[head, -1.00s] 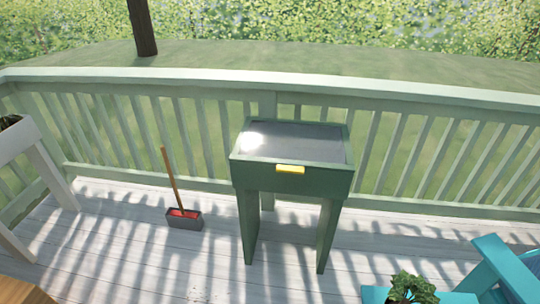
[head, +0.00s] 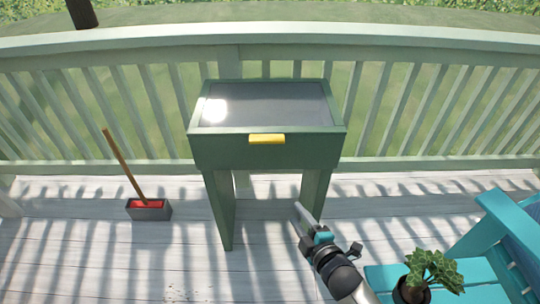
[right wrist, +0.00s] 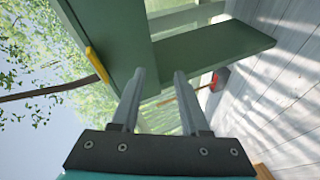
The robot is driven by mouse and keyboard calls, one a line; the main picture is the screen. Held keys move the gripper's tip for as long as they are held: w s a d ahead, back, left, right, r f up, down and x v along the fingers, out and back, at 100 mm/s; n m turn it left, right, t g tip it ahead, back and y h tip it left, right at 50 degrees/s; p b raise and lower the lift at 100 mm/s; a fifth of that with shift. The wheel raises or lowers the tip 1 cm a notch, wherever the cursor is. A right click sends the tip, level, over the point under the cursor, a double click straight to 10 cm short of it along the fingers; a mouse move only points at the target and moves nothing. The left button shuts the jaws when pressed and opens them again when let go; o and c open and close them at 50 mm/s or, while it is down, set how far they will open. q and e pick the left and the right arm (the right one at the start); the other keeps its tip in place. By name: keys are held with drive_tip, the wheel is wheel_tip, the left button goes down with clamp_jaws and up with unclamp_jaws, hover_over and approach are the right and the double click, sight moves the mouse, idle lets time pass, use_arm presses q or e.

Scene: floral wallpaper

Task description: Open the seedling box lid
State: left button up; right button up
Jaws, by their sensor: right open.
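The seedling box (head: 265,152) is dark green and stands on legs against the railing. Its glass-topped lid (head: 265,104) is shut, with a bright glare at its left. A yellow handle (head: 267,139) sits at the middle of its front edge. My right gripper (head: 302,212) is open and empty, low in front of the box's right leg, below the handle and apart from it. In the right wrist view the two fingers (right wrist: 158,75) are spread, with the yellow handle (right wrist: 97,64) to their left and the green box front (right wrist: 115,35) beyond. My left gripper is not in view.
A teal chair (head: 485,245) and a potted plant (head: 430,272) stand at the right, close to my right arm. A grey bin with red inside (head: 149,209) and a wooden-handled tool (head: 125,166) stand at the left. The deck before the box's left side is clear.

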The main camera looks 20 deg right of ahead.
wheel_tip(320, 180, up, 10)
drive_tip(key=w+n+t+b, duration=0.2)
drive_tip(key=w+n+t, duration=0.1)
drive_tip(key=n+t, duration=0.1)
drive_tip(key=b, duration=0.4)
approach(269, 143)
drive_tip(key=shift+y, duration=0.4)
drive_tip(key=w, duration=0.7)
drive_tip(key=shift+w+a+r, duration=0.1)
drive_tip(key=shift+r, duration=0.1)
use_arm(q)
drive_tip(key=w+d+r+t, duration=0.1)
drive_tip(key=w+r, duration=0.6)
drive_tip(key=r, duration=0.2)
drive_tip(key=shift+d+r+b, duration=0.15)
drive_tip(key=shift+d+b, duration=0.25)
use_arm(e)
drive_tip(key=shift+w+a, duration=0.1)
drive_tip(key=shift+w, duration=0.95)
clamp_jaws()
